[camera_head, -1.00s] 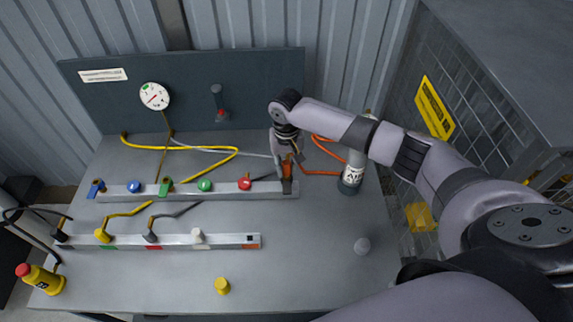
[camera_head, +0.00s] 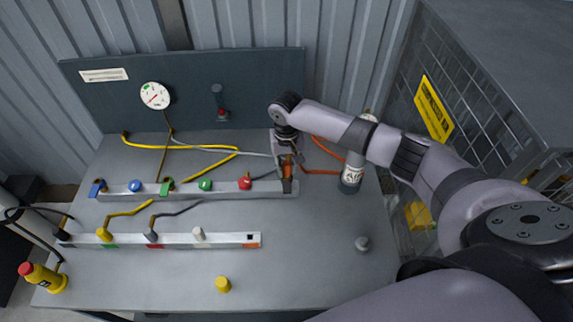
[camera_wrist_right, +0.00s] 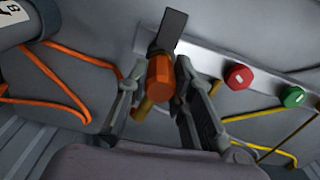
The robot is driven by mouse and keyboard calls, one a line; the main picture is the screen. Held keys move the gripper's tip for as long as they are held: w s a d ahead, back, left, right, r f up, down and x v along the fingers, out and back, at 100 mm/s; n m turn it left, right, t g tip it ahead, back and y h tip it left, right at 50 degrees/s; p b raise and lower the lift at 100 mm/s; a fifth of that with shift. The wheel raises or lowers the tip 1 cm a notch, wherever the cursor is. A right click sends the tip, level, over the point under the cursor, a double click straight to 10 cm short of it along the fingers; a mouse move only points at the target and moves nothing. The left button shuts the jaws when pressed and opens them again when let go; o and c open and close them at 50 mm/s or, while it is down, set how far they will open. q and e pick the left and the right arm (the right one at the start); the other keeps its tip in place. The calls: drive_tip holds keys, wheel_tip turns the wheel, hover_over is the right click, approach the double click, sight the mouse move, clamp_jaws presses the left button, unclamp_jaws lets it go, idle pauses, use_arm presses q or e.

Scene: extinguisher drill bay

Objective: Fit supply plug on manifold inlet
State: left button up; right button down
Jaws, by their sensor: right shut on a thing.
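My right gripper (camera_head: 288,162) reaches down at the right end of the rear manifold rail (camera_head: 222,191). It is shut on an orange plug (camera_wrist_right: 160,76), whose body shows between the two fingers in the right wrist view. The plug is close to the dark block (camera_wrist_right: 170,30) at the rail's end, which also shows in the head view (camera_head: 287,186). I cannot tell whether the plug is seated on an inlet there. An orange hose (camera_head: 320,171) lies to the right of the gripper. My left gripper is out of view.
The rear rail carries blue, green and red knobs, with the red knob (camera_head: 245,183) nearest. A grey-white cylinder (camera_head: 352,172) stands right of the gripper. A front rail (camera_head: 180,241) holds several plugs. A yellow cap (camera_head: 222,284) and grey knob (camera_head: 362,244) stand on the open bench front.

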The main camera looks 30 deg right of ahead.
drive_tip(key=shift+f, duration=0.65)
drive_tip(key=c, duration=1.3)
unclamp_jaws()
drive_tip(key=shift+r, duration=0.15)
wheel_tip(320, 180, up, 12)
drive_tip(key=shift+f, duration=0.1)
